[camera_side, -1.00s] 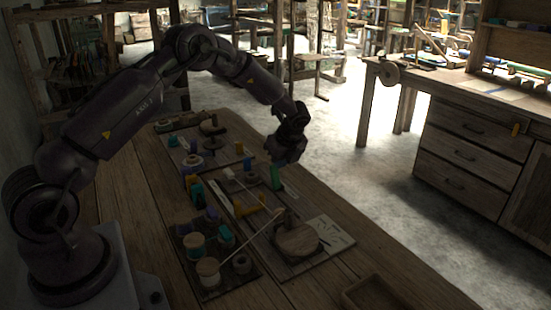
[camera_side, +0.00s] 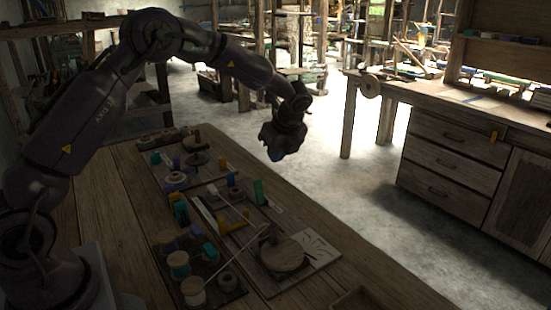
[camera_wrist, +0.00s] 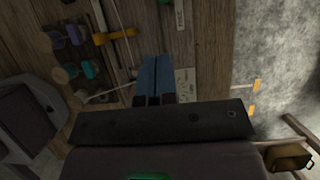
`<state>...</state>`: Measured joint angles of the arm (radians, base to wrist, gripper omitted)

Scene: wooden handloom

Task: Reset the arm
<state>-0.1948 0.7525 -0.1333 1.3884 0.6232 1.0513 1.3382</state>
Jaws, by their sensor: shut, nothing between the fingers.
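My gripper (camera_side: 272,150) hangs above the far right edge of the wooden table in the side view, clear of everything on it. In the wrist view its two blue fingers (camera_wrist: 153,78) are together with nothing between them. Below it on the table (camera_side: 118,205) are boards with spools and small parts. A green block (camera_side: 258,191) stands upright on the middle board, below and left of the gripper. A round wooden disc (camera_side: 284,255) sits on the near board.
A yellow piece (camera_side: 236,222) and several spools, including a pale-topped one (camera_side: 193,291), lie on the boards. A shallow wooden tray (camera_side: 356,299) is at the front edge. A workbench with drawers (camera_side: 447,160) stands right across open floor (camera_side: 340,190).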

